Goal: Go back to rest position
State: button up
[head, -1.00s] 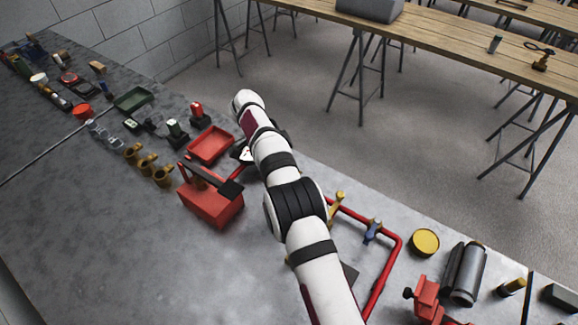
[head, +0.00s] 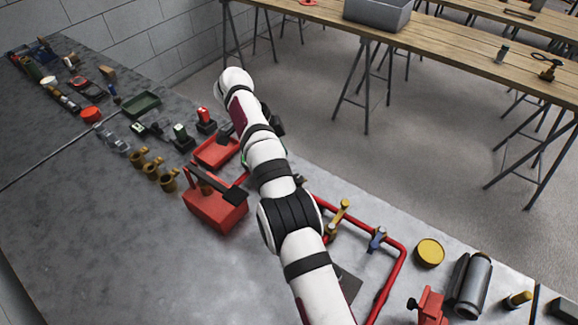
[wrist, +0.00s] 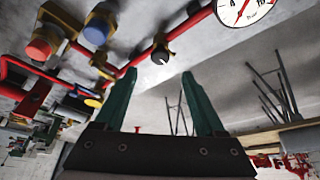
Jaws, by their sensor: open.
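My white arm reaches across the grey bench in the head view, and its wrist is near the bench's far edge. My gripper (wrist: 159,74) shows in the wrist view with two green fingers apart and nothing between them. In the head view it is mostly hidden behind my arm. Past the fingers in the wrist view are a red pipe (wrist: 195,22), a black knob (wrist: 160,53) and a white dial gauge (wrist: 243,8). The fingers appear clear of them.
A red toolbox (head: 215,212) and a red tray (head: 217,153) lie left of my arm. Red pipework (head: 397,262) with a yellow-handled valve (head: 338,217) and a blue-handled valve (head: 377,238) lies to the right. The front-left bench is clear.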

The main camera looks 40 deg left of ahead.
dwell(0.3)
jog(key=d+r+n+g+y, duration=0.1)
jog(key=d+r, duration=0.6)
jog(key=d, duration=0.5)
jog(key=d+r+n+g+y, duration=0.1)
jog(key=d+r+g, duration=0.1)
jog(key=d+r, duration=0.75)
jog(key=s+d+f+y, duration=0.1)
jog(key=s+d+f, duration=0.3)
jog(key=s+d, duration=0.4)
jog(key=s+d+f+n+y, duration=0.1)
jog(key=s+d+f, duration=0.3)
jog(key=s, duration=1.3)
jog(key=d+y, duration=0.1)
jog(key=d, duration=0.3)
jog(key=shift+d+n, duration=0.3)
jog(key=shift+d, duration=0.1)
